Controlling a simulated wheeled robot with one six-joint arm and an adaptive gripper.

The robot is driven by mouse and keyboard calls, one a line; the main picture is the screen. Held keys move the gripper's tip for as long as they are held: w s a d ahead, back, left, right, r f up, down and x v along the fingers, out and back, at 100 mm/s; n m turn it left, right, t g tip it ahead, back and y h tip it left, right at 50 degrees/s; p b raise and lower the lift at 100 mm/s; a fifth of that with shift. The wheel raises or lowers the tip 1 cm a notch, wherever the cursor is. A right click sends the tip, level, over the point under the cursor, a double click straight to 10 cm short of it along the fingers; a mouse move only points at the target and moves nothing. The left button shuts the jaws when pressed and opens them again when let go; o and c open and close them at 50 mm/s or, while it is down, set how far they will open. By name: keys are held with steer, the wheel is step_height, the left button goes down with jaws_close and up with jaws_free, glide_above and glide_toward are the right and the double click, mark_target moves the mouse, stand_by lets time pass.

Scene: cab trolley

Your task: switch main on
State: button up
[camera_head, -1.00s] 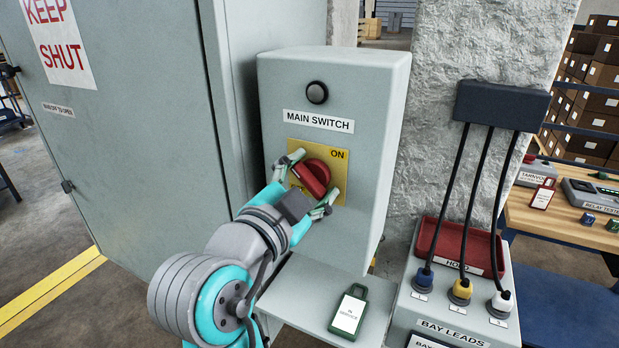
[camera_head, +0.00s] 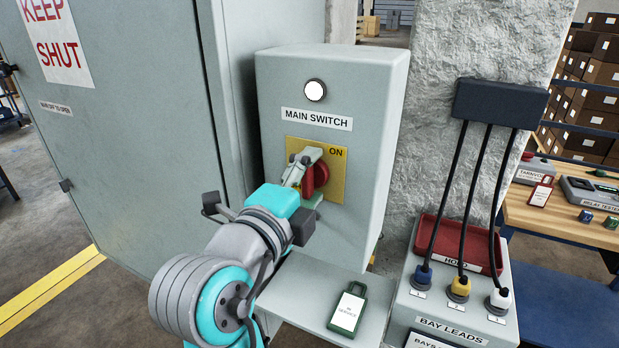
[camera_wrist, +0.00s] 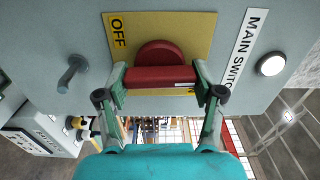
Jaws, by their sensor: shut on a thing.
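The main switch is a red rotary knob (camera_head: 322,178) on a yellow plate (camera_head: 334,195) on the grey box (camera_head: 385,150) labelled MAIN SWITCH. Its grip bar stands upright in the head view. The ON label shows at the plate's upper right. In the wrist view, the red bar (camera_wrist: 155,78) lies across between both fingers, with a white mark at its right end; the OFF label (camera_wrist: 119,32) is at left. My gripper (camera_wrist: 160,84) is shut on the knob, one finger at each end of the bar. The round lamp (camera_head: 315,90) above glows white; it also shows in the wrist view (camera_wrist: 271,64).
A green padlock with a white tag (camera_head: 347,311) lies on the shelf below the box. The bay leads box (camera_head: 455,320) with plugged cables is at right. A grey cabinet door (camera_head: 130,140) stands at left. A workbench (camera_head: 560,215) is farther right.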

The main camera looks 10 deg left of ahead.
steer(key=shift+m, duration=0.3)
steer(key=o, duration=1.2)
steer(key=shift+c, duration=0.2)
steer(key=v, duration=1.2)
